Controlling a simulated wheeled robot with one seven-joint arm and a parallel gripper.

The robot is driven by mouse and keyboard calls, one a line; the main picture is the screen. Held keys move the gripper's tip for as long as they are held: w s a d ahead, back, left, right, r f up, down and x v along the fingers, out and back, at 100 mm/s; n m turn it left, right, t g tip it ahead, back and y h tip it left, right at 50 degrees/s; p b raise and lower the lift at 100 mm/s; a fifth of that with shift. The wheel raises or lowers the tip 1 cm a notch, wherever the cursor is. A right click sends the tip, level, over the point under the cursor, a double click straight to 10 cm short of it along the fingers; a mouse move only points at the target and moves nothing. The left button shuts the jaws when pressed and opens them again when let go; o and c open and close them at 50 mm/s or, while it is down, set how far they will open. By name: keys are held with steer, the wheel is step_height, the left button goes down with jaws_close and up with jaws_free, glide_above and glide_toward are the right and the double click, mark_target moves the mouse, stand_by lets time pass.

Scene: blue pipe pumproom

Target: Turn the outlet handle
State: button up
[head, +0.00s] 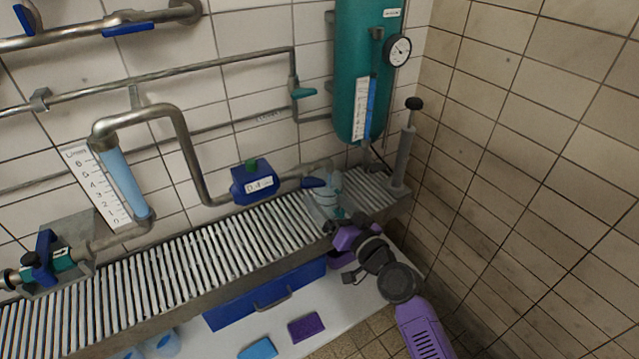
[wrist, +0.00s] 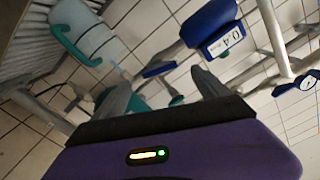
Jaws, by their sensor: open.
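A blue lever handle (head: 313,182) sits on the pipe end right of the blue 0.4 meter box (head: 254,186), above a clear jug (head: 327,202); it looks like the outlet handle, though no label shows. In the wrist view the blue handle (wrist: 160,69) lies beyond and roughly between my fingertips, beside the meter box (wrist: 211,28). My gripper (head: 333,226) is in front of the jug, below the handle. Its two fingers also show in the wrist view (wrist: 161,88), apart with nothing held. No contact with the handle is visible.
The jug (wrist: 85,30) with its green handle is close to my gripper in the wrist view. A slatted metal rack (head: 215,245) runs below the pipes. A teal tank (head: 358,60) and a grey hand pump (head: 404,150) stand right.

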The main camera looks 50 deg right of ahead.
mark_target(315, 187)
steer(key=shift+n, duration=0.8)
steer(key=shift+p+x, duration=0.8)
steer(key=shift+x, duration=3.1)
steer(key=shift+d, duration=0.1)
steer(key=c, duration=1.4)
